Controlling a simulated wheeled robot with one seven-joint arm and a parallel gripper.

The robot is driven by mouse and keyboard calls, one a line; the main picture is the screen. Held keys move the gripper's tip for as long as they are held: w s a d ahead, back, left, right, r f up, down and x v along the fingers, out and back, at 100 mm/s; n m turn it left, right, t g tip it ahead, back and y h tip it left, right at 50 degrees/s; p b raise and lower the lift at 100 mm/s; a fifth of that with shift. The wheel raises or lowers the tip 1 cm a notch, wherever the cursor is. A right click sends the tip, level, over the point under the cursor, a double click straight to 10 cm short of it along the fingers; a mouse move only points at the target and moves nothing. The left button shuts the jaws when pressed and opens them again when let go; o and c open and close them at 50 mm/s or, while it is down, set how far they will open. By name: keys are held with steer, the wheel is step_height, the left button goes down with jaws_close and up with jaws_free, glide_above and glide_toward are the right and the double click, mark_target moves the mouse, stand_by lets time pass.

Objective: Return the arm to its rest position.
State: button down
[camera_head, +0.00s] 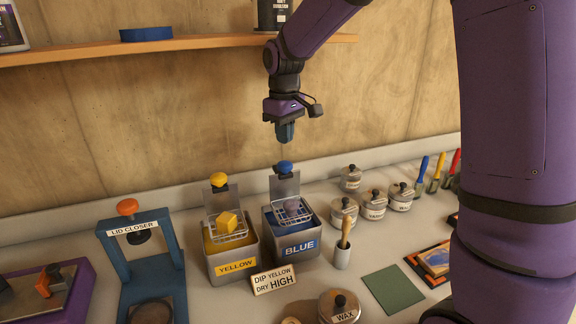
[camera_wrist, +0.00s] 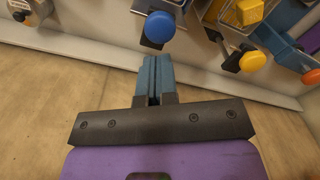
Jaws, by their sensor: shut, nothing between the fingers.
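My purple arm comes in from the right in the head view and reaches to the upper middle. My gripper (camera_head: 286,134) points down, shut and empty, above the blue knob (camera_head: 284,167) of the blue dip tank and apart from it. In the wrist view my gripper's blue fingers (camera_wrist: 153,82) lie together with nothing between them. The blue knob (camera_wrist: 160,26) shows just beyond the fingertips there.
The blue tank (camera_head: 299,248) and yellow tank (camera_head: 233,262) hold wire baskets, one with a yellow cube (camera_head: 227,222). A shelf (camera_head: 150,47) runs behind, near my arm. A lid closer (camera_head: 135,226) stands left. Lidded tins (camera_head: 373,206) and a green mat (camera_head: 392,290) are right.

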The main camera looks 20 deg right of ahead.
steer(key=shift+r, duration=0.8)
steer(key=shift+s+r, duration=0.1)
steer(key=shift+r, duration=0.05)
steer(key=s+d+r+m+t, duration=0.1)
steer(key=s+d+r+m, duration=0.1)
steer(key=s, duration=0.8)
steer(key=s+d+r+m+t, duration=0.2)
steer(key=s+r, duration=0.1)
steer(key=s, duration=0.7)
steer(key=s+d+r+m+t, duration=0.2)
steer(key=s+d, duration=0.1)
steer(key=s, duration=0.8)
steer(key=shift+r, duration=0.25)
